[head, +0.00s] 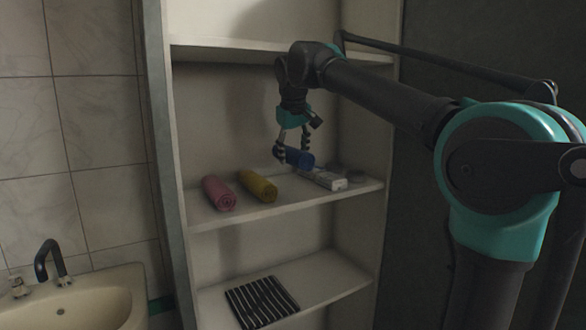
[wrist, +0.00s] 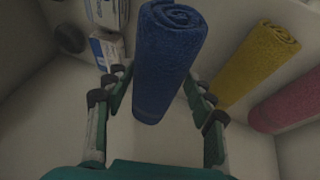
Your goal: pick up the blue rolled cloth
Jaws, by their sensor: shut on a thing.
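The blue rolled cloth (head: 298,157) is held in my gripper (head: 293,146) above the middle shelf in the head view. In the wrist view the blue cloth (wrist: 166,62) lies between the fingers of my gripper (wrist: 157,95), with its spiral end at the top. The gripper is shut on it. In the head view the cloth looks raised clear of the shelf board, though the exact gap is hard to tell.
A yellow rolled cloth (head: 257,186) and a pink rolled cloth (head: 218,193) lie on the middle shelf (head: 310,205), left of my gripper. White boxes (head: 326,179) lie to the right. A striped dark cloth (head: 261,303) is on the shelf below. Another shelf (head: 230,51) is above.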

